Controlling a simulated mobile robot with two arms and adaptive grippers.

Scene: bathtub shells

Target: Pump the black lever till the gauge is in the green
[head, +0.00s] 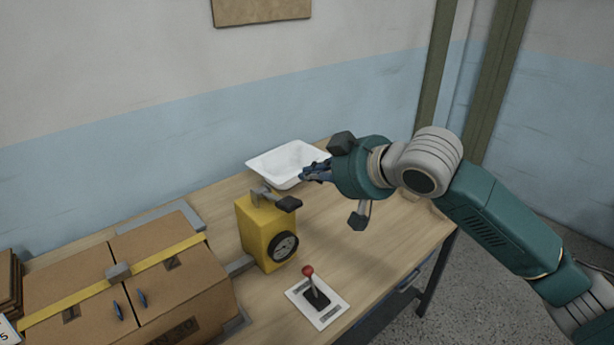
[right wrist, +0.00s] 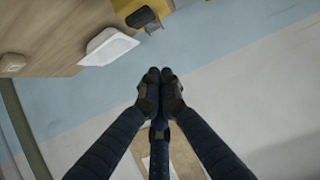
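A yellow pump box (head: 258,235) stands on the wooden table. The black lever (head: 288,203) sticks out to the right from its top. The round dark gauge (head: 285,246) is on its front; its needle and colours are too small to read. In the right wrist view, the yellow box (right wrist: 190,14) and the black lever (right wrist: 141,17) show at the top edge. My right gripper (head: 306,174) is above and behind the lever, in front of the white tray and apart from the lever. Its fingertips (right wrist: 160,75) meet with nothing between them. My left gripper is out of view.
A white tray (head: 287,158) is at the table's back, near the wall. A red-knobbed stick (head: 309,273) on a white plate stands in front of the pump. A cardboard box (head: 185,292) with yellow tape is at left.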

